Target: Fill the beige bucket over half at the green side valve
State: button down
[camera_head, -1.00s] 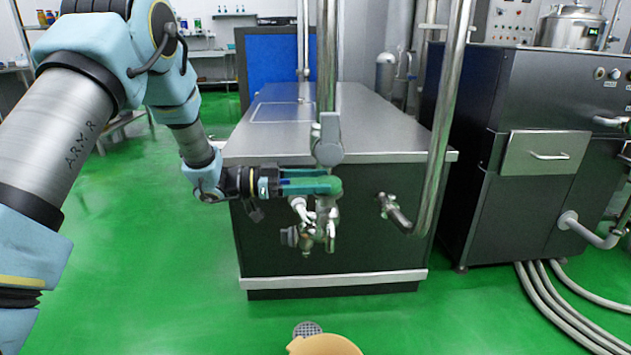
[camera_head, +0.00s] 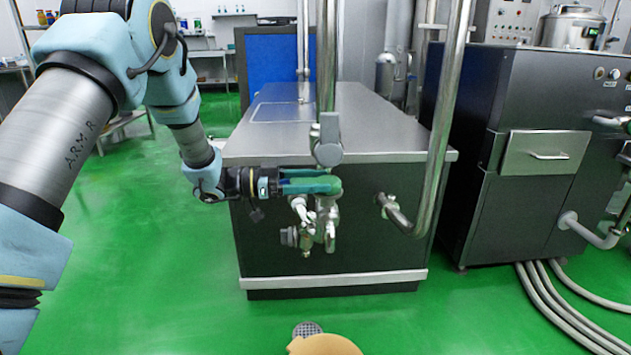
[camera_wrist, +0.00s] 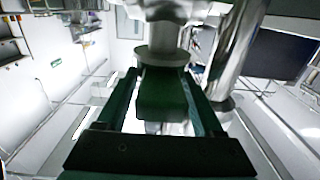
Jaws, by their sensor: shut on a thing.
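The green side valve's handle (camera_wrist: 163,95) shows in the wrist view as a dark green block below a metal stem. My gripper (camera_head: 322,184) is shut on this handle, with one finger along each side of it. In the head view the fingers largely cover the handle. The metal valve body and spout (camera_head: 325,228) hang just below, in front of the dark cabinet. No clear stream shows at the spout.
A steel-topped cabinet (camera_head: 375,140) stands behind the valve. A vertical pipe (camera_head: 438,140) and an outlet pipe (camera_head: 397,212) are to the right. A small floor grate (camera_head: 307,329) lies beside the bucket. The green floor (camera_head: 150,270) is clear to the left.

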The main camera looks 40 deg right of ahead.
jog(key=shift+a+n+t+h, duration=0.1)
jog(key=shift+n+t+h, duration=0.2)
jog(key=shift+t, duration=0.1)
jog(key=shift+s+a+n+t+h+p, duration=0.15)
jog(key=shift+n+t+h+p, duration=0.1)
jog(key=shift+n+t+h, duration=0.25)
jog(key=shift+s+n+t+h+p, duration=0.1)
jog(key=shift+n+t+h+p, duration=0.1)
jog(key=shift+n+t, duration=0.35)
jog(key=shift+s+a+n+t+h+b, duration=0.15)
jog(key=shift+n+t+h, duration=0.25)
jog(key=shift+t, duration=0.5)
jog(key=shift+s+d+n+t+h+b, duration=0.1)
jog(key=shift+n+t+h, duration=0.1)
jog(key=shift+n+t, duration=0.55)
jog(key=shift+s+a+n+t+h+b, duration=0.15)
jog(key=shift+n+t+h, duration=0.2)
jog(key=shift+t, duration=0.65)
jog(key=shift+d, duration=0.1)
jog(key=shift+c, duration=1.8)
grip_release()
jog(key=w+a, duration=0.1)
jog(key=a, duration=0.9)
jog(key=shift+w+a, duration=0.35)
jog(key=shift+w, duration=0.05)
